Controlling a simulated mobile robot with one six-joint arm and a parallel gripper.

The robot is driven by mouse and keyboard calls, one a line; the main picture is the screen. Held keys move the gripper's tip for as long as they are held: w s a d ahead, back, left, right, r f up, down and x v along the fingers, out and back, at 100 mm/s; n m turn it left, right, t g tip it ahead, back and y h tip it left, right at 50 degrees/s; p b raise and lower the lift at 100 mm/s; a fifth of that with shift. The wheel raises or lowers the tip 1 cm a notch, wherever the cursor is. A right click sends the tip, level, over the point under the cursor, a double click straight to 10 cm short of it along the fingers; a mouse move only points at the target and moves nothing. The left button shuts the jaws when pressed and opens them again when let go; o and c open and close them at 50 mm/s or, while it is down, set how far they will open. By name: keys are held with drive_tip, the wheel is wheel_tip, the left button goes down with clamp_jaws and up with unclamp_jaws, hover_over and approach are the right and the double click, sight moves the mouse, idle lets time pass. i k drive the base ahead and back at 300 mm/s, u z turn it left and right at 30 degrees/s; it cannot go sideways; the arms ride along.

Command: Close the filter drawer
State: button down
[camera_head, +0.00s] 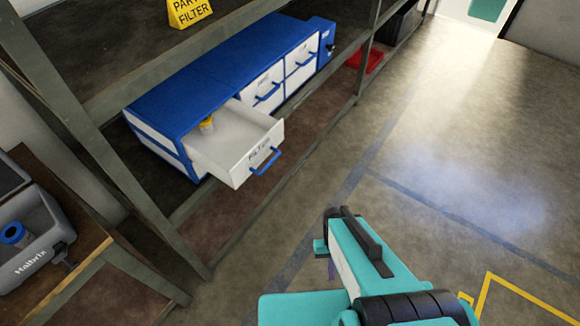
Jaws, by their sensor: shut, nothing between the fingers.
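The filter drawer (240,145) is white with a blue handle (265,161) and a "FILTER" label on its front. It stands pulled out of the left end of a blue and white drawer cabinet (190,85). A small yellow item (207,125) lies inside it toward the back. My gripper (325,247) is at the lower middle, over the floor, to the right of and below the drawer, apart from it. It is shut and empty; its fingertips are partly hidden by my teal arm.
The cabinet sits on a metal shelf rack with uprights (364,50) in front. A red tray (365,60) lies farther back. A grey "Halbrix" case (35,240) stands on a bench at left. The floor at right is clear.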

sight(243, 137)
drive_tip(key=z, duration=0.15)
drive_tip(key=k, duration=1.55)
drive_tip(key=u, duration=1.35)
drive_tip(key=i, duration=1)
drive_tip(key=u, duration=0.05)
